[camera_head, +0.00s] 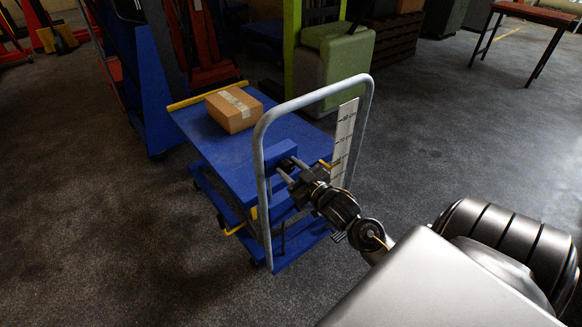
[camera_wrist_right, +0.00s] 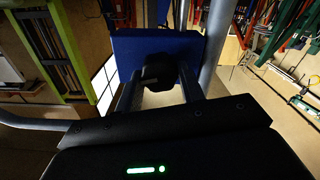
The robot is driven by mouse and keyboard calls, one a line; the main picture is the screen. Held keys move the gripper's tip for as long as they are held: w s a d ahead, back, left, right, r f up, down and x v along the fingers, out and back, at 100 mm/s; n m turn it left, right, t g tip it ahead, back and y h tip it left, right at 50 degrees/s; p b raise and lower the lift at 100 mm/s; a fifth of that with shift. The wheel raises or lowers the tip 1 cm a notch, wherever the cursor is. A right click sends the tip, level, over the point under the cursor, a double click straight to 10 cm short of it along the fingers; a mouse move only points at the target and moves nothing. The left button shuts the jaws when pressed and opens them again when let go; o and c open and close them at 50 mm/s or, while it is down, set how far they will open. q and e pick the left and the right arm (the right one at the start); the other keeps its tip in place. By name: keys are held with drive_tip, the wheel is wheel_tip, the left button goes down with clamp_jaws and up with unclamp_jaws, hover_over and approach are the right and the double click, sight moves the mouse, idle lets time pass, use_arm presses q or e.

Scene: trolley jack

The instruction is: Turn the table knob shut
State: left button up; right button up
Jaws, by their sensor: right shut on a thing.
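The trolley jack has a blue lift table (camera_head: 217,150) with a grey tubular push handle (camera_head: 260,180) standing at its near end. My right gripper (camera_head: 286,172) reaches through the handle frame to the knob. In the right wrist view the black knob (camera_wrist_right: 158,72) lies between the two fingers of my right gripper (camera_wrist_right: 158,90), in front of the blue block (camera_wrist_right: 155,45). The fingers are shut on it. My left gripper is not in view.
A cardboard box (camera_head: 234,109) lies on the table top. A scale strip (camera_head: 344,140) stands beside the handle's right post. A green padded block (camera_head: 338,60) and blue and red equipment stand behind. The floor (camera_head: 450,140) to the right is clear.

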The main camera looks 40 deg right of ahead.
drive_tip(key=n+p, duration=0.3)
drive_tip(key=n, duration=0.5)
drive_tip(key=shift+a, duration=0.15)
drive_tip(key=shift+n+p, duration=0.55)
drive_tip(key=shift+n, duration=0.45)
drive_tip(key=n+p, duration=0.1)
drive_tip(key=n, duration=0.3)
drive_tip(key=shift+f+n+p, duration=0.2)
drive_tip(key=shift+n+p, duration=0.15)
drive_tip(key=shift+n, duration=0.05)
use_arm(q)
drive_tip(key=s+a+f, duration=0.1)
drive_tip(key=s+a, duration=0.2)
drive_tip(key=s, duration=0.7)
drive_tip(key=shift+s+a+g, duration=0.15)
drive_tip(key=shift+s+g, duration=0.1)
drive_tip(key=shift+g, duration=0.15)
use_arm(e)
drive_tip(key=shift+n, duration=0.3)
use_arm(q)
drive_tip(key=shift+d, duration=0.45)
